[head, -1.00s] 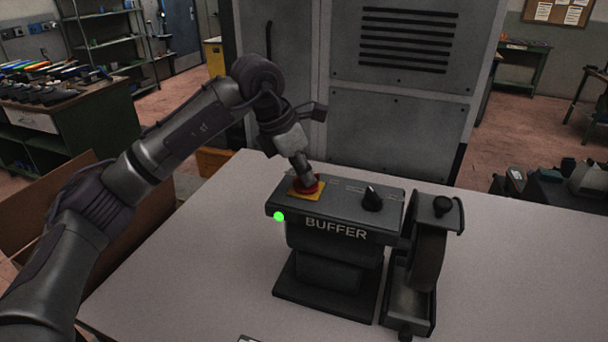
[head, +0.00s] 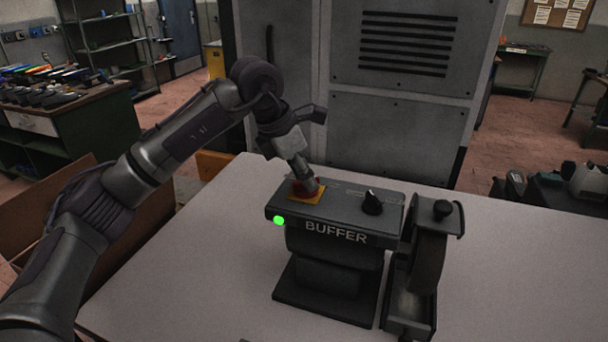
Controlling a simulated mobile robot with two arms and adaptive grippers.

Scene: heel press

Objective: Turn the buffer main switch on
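The dark grey buffer (head: 330,270) stands on the light table, with "BUFFER" on its front. Its control box (head: 340,205) has a red mushroom button (head: 302,191) on a yellow plate (head: 305,198) at the left and a black rotary knob (head: 372,202) at the right. A green light (head: 279,221) glows at the box's front left corner. My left gripper (head: 310,187) reaches down from the upper left, its narrow fingertips together at the red button and hiding part of it. It appears shut, with nothing held. My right gripper is out of view.
A buffing wheel (head: 429,255) with a tray (head: 409,308) below stands at the buffer's right side. A large grey cabinet (head: 400,130) rises behind the table (head: 510,290). The table's right side is clear. An open cardboard box (head: 110,240) lies left, behind my arm.

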